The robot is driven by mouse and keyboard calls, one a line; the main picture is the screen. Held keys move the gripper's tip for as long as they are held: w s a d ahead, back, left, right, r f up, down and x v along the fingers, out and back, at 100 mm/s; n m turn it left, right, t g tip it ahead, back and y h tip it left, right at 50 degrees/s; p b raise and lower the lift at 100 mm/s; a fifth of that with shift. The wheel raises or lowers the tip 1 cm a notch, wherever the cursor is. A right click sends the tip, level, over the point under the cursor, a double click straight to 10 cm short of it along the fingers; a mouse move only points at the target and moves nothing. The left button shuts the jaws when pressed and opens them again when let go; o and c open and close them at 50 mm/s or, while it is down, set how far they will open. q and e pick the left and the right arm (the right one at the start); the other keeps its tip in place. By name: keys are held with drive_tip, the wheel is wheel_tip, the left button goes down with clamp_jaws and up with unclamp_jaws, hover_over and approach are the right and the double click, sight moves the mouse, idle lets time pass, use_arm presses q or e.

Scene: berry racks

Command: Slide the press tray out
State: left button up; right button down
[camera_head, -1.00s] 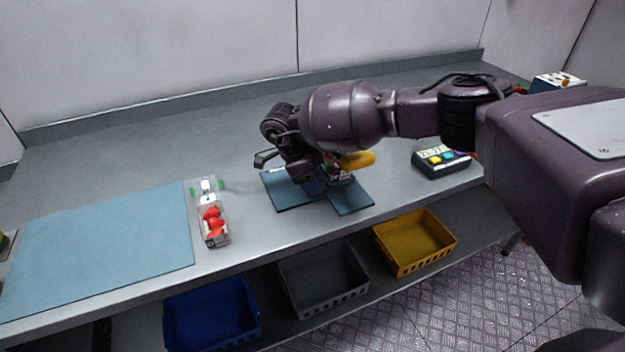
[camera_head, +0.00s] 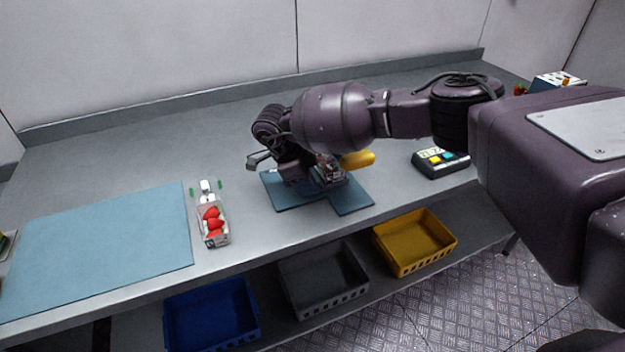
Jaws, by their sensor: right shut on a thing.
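My right gripper (camera_head: 318,176) reaches in from the right, low over a dark blue L-shaped base (camera_head: 350,200) on the bench. It is shut on a small part there, which seems to be the press tray; the fingers and wrist hide most of it, so its shape and how far out it sits cannot be told. A yellow handle-like part (camera_head: 358,160) sticks out to the right of the gripper, just above the base. My left gripper is not in view.
A clear punnet of red berries (camera_head: 213,225) stands left of the base, beside a light blue mat (camera_head: 100,245). A dark button box (camera_head: 440,162) is to the right. Blue (camera_head: 212,315), grey (camera_head: 325,280) and yellow (camera_head: 415,242) bins sit below the bench front. The back bench is clear.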

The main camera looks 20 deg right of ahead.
sight(281, 202)
drive_tip(key=a, duration=0.7)
drive_tip(key=shift+s+a+b, duration=0.35)
drive_tip(key=c, duration=1)
unclamp_jaws()
drive_tip(key=shift+a, duration=0.2)
drive_tip(key=shift+d, duration=0.1)
drive_tip(key=v, duration=1)
drive_tip(key=shift+r, duration=0.35)
